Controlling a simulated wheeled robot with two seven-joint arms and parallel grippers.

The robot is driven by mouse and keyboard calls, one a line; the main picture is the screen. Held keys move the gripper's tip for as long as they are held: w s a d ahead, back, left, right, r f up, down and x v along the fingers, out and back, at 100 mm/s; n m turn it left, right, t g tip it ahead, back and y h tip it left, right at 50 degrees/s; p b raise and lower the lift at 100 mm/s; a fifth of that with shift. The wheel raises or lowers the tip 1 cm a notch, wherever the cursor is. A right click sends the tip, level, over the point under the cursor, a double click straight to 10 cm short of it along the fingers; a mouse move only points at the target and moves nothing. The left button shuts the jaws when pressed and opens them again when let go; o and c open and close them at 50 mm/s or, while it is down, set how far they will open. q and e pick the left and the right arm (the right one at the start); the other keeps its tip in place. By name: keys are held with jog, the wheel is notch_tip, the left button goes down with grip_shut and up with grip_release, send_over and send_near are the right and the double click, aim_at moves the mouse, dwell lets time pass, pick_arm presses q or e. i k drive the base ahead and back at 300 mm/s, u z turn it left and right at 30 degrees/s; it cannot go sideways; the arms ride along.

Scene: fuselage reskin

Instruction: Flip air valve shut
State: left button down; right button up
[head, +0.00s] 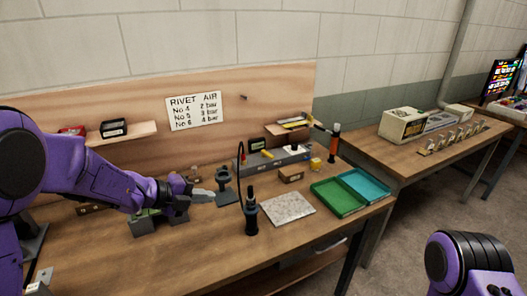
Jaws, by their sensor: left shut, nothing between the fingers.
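My left gripper (204,196) reaches in from the left over the workbench (190,256), its light grey fingers shut and empty. Its tips point right, close to a dark grey stand with a round top (223,181); I cannot tell whether they touch. No air valve is clear at this size. A grey bar-shaped unit (275,160) with small coloured parts lies at the back of the bench, right of the gripper. A yellow part (316,164) is at its right end. A black upright tool (251,215) with a thin dark hose stands in front of the unit. My right gripper is out of view.
A speckled plate (288,209), a green tray (334,199) and a teal tray (366,184) lie on the right half. A small brown box (291,174) sits behind the plate. A "RIVET AIR" sign (194,110) hangs on the backboard. Bare bench lies in front.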

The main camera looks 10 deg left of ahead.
aim_at(264, 153)
jog(key=i, duration=1.25)
